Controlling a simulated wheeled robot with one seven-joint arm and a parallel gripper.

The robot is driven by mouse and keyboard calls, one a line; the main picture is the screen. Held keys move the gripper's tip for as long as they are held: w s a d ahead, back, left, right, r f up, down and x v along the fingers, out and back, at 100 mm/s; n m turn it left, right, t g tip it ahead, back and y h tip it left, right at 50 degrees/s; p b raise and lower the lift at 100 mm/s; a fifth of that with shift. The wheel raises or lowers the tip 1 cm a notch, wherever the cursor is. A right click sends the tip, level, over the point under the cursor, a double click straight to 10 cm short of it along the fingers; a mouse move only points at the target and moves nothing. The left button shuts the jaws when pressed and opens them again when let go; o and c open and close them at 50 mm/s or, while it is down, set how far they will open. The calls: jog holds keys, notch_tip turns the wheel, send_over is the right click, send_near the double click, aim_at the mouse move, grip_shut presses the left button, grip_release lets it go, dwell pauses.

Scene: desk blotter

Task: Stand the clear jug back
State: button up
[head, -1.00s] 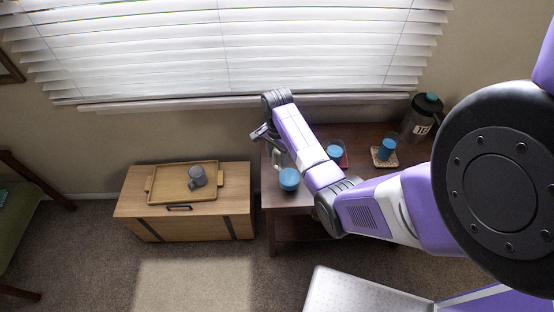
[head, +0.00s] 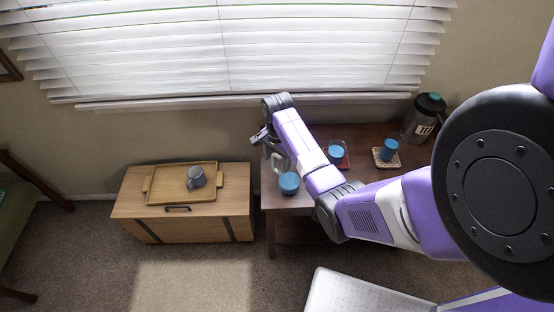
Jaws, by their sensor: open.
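A clear jug (head: 419,122) with a dark lid, a teal top and a printed label is at the back right of the dark wooden table (head: 360,136). It appears to stand upright, and my arm's large joint is close to its right in the picture. My gripper (head: 259,138) is open and empty above the table's back left corner, far to the left of the jug. My forearm crosses over the table between them.
A blue cup (head: 389,150) stands on a coaster (head: 379,162). Another blue item (head: 336,152) sits on a red mat, and a blue-topped one (head: 289,183) is near the front left edge. A pale object (head: 279,163) is below my gripper. A tray (head: 168,196) with a grey mug (head: 196,177) lies on a wooden chest (head: 128,206).

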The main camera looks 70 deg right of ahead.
notch_tip(320, 180, up, 12)
jog(key=shift+r, duration=0.15)
dwell(0.3)
dwell(0.6)
